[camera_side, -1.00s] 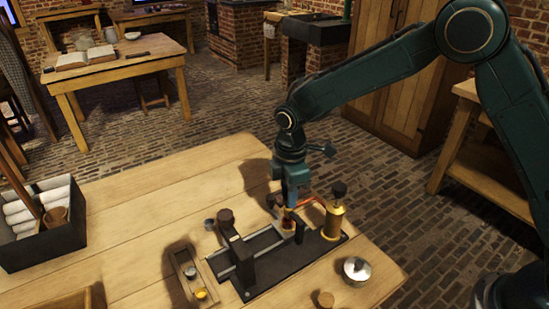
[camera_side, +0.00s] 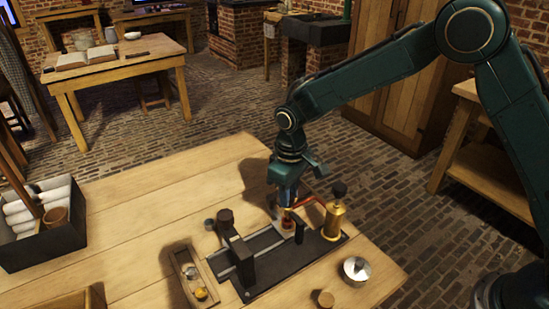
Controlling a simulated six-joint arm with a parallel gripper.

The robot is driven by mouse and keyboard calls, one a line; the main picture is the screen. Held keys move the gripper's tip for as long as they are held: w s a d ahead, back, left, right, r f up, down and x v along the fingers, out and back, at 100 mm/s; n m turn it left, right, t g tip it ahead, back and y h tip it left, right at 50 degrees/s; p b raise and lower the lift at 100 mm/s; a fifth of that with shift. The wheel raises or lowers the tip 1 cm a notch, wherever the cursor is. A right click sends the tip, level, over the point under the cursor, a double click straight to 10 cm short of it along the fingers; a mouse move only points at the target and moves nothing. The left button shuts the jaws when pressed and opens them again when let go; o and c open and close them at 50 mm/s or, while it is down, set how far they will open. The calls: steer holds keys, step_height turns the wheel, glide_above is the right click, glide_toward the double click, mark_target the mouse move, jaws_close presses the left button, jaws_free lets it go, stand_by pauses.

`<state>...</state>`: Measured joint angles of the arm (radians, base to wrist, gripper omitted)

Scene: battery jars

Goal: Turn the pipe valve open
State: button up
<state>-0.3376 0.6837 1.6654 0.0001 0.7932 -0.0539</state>
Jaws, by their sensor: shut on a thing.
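The pipe valve is a small red and brass fitting (camera_side: 288,222) at the back of a black base plate (camera_side: 262,284) on the wooden table. A red pipe (camera_side: 308,201) runs from it to a brass cylinder (camera_side: 333,221) with a black knob on top. My gripper (camera_side: 287,206) points down from above and is shut on the top of the valve. Its fingers hide most of the valve's handle, so I cannot tell the handle's angle.
A black upright bracket (camera_side: 238,255) stands on the plate's left part. A small wooden tray (camera_side: 190,279) with small parts lies left of it. A round metal lidded jar (camera_side: 356,269) and a cork (camera_side: 325,299) stand at the front right. A dark box with white rolls (camera_side: 45,222) is far left. The table's middle left is clear.

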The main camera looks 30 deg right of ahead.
steer(key=shift+r+m, duration=0.1)
steer(key=shift+m, duration=1)
steer(key=o, duration=1)
steer(key=shift+r, duration=0.1)
step_height(320, 180, up, 14)
steer(key=shift+f, duration=0.2)
